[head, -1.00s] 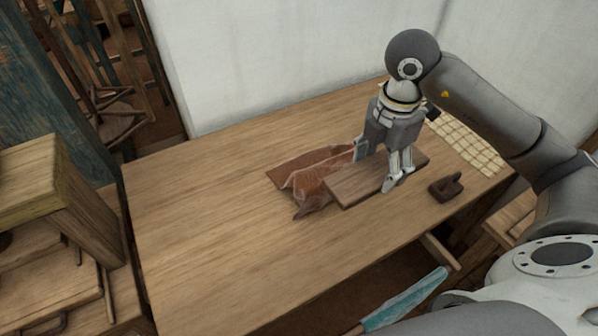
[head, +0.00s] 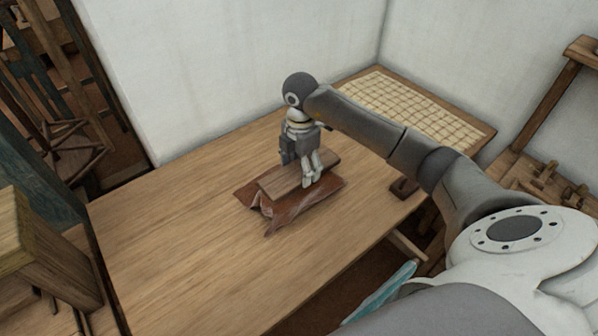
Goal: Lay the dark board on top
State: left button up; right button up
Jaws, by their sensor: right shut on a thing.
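The dark board (head: 277,184) is a flat brown rectangle near the middle of the head view. My right gripper (head: 299,170) is shut on it from above, with one finger on the far side and one on the near side. The board lies level over a reddish-brown, crumpled sheet (head: 287,215), which sticks out around it with folded front edges. I cannot tell whether the board rests on the sheet or hovers just above it. The gripper hides part of the board. My left gripper is not in view.
The wooden table (head: 170,250) is clear on the left and in front. A pale gridded panel (head: 415,112) lies at its far right. A small dark wooden object (head: 404,187) is near the right edge, partly behind my arm. A white wall (head: 200,70) stands behind.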

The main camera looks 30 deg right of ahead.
aim_at(299, 168)
jog(key=shift+w+f, duration=0.2)
notch_tip(299, 168, down, 2)
jog(key=shift+a+f+p, duration=0.1)
jog(key=shift+p, duration=0.65)
jog(key=shift+f, duration=0.55)
jog(key=shift+f, duration=0.1)
